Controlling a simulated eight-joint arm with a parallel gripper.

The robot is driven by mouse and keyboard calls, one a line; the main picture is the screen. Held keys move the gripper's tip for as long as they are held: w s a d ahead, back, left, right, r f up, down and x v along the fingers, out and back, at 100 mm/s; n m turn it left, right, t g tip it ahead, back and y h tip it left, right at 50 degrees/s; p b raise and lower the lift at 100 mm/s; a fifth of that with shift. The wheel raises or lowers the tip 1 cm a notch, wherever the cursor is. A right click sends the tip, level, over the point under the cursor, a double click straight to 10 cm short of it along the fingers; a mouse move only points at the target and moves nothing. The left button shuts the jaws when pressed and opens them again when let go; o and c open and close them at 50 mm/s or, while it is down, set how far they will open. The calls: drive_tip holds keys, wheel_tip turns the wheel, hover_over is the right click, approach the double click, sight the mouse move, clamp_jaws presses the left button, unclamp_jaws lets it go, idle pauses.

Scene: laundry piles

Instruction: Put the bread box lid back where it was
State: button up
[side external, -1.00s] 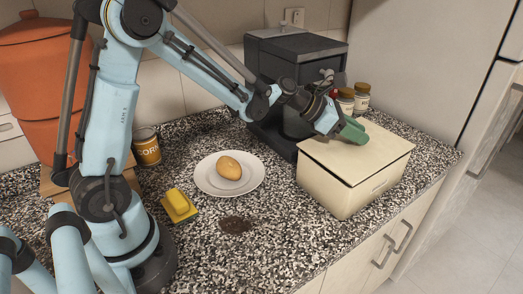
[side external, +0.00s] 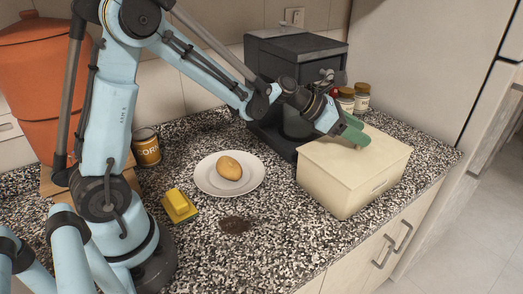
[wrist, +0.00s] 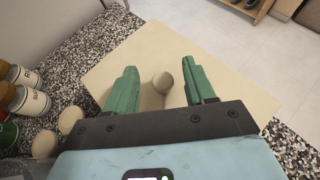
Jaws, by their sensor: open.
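The cream bread box (side external: 345,200) stands at the right end of the counter. Its flat lid (side external: 385,157) lies on top and looks level, with no dark gap along its front edge. In the wrist view the lid (wrist: 112,72) fills the middle, with a round pale knob (wrist: 162,82) on it. My gripper (side external: 355,135) is low over the lid. Its green fingers are spread apart, and in the wrist view my gripper (wrist: 159,68) has the knob between its fingers, with visible space on both sides.
A dark coffee machine (side external: 290,65) and small jars (side external: 361,97) stand behind and left of the box. A white plate with a potato-like item (side external: 229,168), a yellow sponge (side external: 179,205) and a corn can (side external: 146,148) are further left. The counter in front is mostly clear.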

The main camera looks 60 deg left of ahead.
drive_tip(key=v, duration=1.1)
drive_tip(key=s+f+m+g+y, duration=0.1)
drive_tip(key=s+m, duration=0.6)
drive_tip(key=m, duration=0.7)
drive_tip(key=s+f+m+g+y, duration=0.1)
drive_tip(key=s+f+m+y, duration=0.2)
drive_tip(key=m, duration=1.1)
drive_tip(key=s+y, duration=0.3)
drive_tip(key=s, duration=0.2)
drive_tip(key=shift+s+f+y, duration=0.2)
drive_tip(key=shift+f+y, duration=0.05)
drive_tip(key=shift+y, duration=0.05)
